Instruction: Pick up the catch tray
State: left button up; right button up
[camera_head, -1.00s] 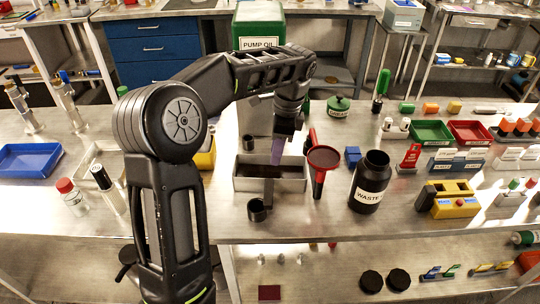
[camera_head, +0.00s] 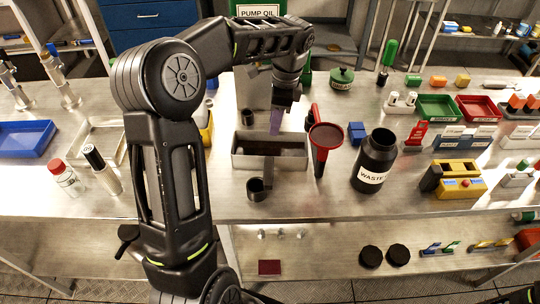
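The catch tray appears to be the grey rectangular metal tray (camera_head: 258,163) with a dark inside, on the steel bench at the centre. My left gripper (camera_head: 276,121) points down at the tray's back side, right of its middle. A purplish finger shows at its tip; the other finger is hidden, so its opening is unclear. Whether it touches the back wall cannot be told. A small black cup (camera_head: 256,190) stands in front of the tray, beside a grey upright bar. My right gripper is out of view.
A red-and-black funnel (camera_head: 325,137) stands close to the tray's right end, with the black WASTE bottle (camera_head: 373,162) beyond it. The PUMP OIL container (camera_head: 258,12) is behind. Another pale tray (camera_head: 100,128) and a blue tray (camera_head: 27,138) lie left. The bench front is mostly clear.

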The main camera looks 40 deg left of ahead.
aim_at(271, 144)
pick_arm(q)
jog(key=shift+s+a+f+p, duration=0.1)
jog(key=shift+a+f+p, duration=0.05)
jog(key=shift+f, duration=0.7)
jog(key=shift+s+a+f+p, duration=0.1)
jog(key=shift+a+f+p, duration=0.1)
jog(key=shift+f, duration=0.65)
jog(key=shift+s+a+f+p, duration=0.1)
jog(key=shift+a+f+p, duration=0.05)
jog(key=shift+f, duration=0.7)
grip_shut()
